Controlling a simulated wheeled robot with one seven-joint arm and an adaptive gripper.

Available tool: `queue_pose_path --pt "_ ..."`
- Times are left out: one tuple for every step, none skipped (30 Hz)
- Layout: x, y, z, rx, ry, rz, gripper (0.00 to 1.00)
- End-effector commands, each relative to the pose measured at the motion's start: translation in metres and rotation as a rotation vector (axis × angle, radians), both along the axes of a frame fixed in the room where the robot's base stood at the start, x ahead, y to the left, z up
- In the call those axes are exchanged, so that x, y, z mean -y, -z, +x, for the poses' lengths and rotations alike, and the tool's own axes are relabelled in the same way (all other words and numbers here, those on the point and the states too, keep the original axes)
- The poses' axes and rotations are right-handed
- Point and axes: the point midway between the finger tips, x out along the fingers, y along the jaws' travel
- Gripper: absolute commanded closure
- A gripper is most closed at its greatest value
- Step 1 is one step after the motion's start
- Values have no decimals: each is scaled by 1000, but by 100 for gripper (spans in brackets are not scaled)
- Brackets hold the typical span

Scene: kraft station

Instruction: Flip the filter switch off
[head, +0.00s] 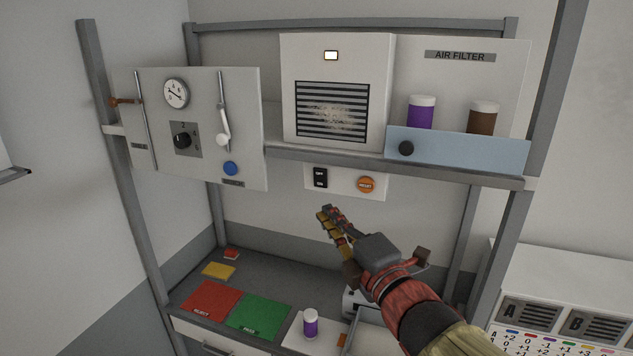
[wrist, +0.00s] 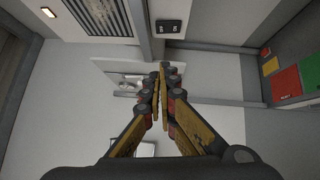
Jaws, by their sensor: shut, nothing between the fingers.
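The filter switch (head: 320,178) is a small black rocker marked OFF and ON, on a white panel (head: 345,186) under the shelf. It also shows in the wrist view (wrist: 169,26), above my fingertips. The air filter unit (head: 336,90) is a white box above it, with a dark grille and a lit lamp (head: 330,56). My gripper (head: 326,213) is shut and empty. In the head view its fingertips are a little below the switch, and I see no contact. In the wrist view my gripper (wrist: 162,72) points towards the panel area, with its fingers together.
An orange reset button (head: 366,185) sits right of the switch. A dial panel (head: 190,125) is at left. The bench below holds a red mat (head: 211,301), a green mat (head: 259,313) and a purple bottle (head: 311,323).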

Motion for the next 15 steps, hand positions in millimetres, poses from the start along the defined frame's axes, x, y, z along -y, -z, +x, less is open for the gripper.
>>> queue_pose_path --pt "0 0 0 0 0 1 100" --pt "0 0 1 -1 0 0 100" --pt "-1 0 3 -2 0 1 100" --pt "-2 -1 4 -2 0 1 100" --pt "-3 -1 6 -2 0 2 100" --pt "-5 -2 10 -2 0 1 100" --pt "-6 -2 13 -3 -1 1 100" --pt "-8 -2 17 -4 -1 0 100" --pt "-10 -3 22 -4 0 2 100" --pt "-13 -3 27 -5 -1 0 100" --pt "-15 -3 31 -6 -1 0 100" --pt "-18 -4 38 -5 -1 2 100" --pt "-20 -4 42 -6 -1 0 100" --pt "-22 -5 47 -6 -1 0 100" --pt "-25 -6 53 -4 0 2 100"
